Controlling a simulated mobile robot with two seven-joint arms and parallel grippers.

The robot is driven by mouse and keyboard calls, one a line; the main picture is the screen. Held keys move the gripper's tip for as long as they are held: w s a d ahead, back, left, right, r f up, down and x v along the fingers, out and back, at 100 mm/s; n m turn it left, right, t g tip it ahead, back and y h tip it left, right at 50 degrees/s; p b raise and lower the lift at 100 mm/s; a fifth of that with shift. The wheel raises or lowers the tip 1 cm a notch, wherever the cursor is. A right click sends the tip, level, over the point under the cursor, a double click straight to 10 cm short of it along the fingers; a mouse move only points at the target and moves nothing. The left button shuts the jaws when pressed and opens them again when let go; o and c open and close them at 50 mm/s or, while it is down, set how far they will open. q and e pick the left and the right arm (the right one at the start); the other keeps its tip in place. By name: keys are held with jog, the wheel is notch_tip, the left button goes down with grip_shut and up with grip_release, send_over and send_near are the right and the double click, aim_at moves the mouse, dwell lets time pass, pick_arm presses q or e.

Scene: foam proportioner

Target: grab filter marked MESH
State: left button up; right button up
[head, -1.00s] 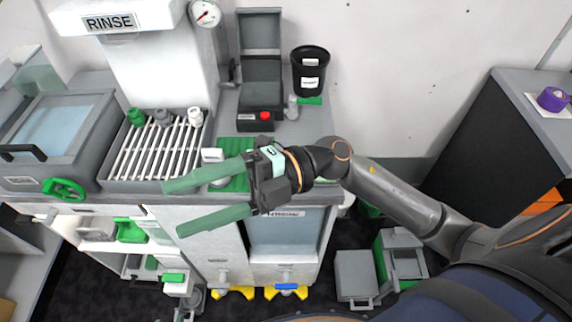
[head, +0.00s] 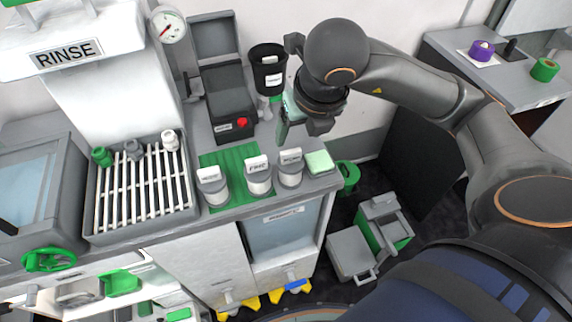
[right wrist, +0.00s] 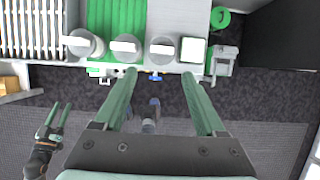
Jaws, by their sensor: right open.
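Three grey-and-white filter canisters with white label tabs stand in a row on the counter: the left (head: 214,187), the middle (head: 259,178) and the right (head: 290,169). The middle tab seems to read FINE; the others are too small to read surely. The right wrist view also shows the left (right wrist: 82,44), middle (right wrist: 125,48) and right canister (right wrist: 162,48). My right gripper (head: 284,122) is open and empty, above and behind the right canister; its fingers (right wrist: 158,76) spread below the row in the wrist view. My left gripper (right wrist: 60,112) shows there, low left, fingers apart.
A black cup (head: 268,70) and dark box (head: 229,100) stand behind. The slatted rack (head: 140,190) is at left.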

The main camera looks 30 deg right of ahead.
aim_at(291, 151)
jog(key=x, duration=0.6)
jog(key=shift+w+d+f, duration=0.2)
jog(key=shift+d+f, duration=0.1)
jog(key=shift+d, duration=0.1)
jog(key=shift+x, duration=2.8)
jog(key=shift+w+a, duration=0.1)
jog(key=shift+a, duration=0.05)
grip_shut()
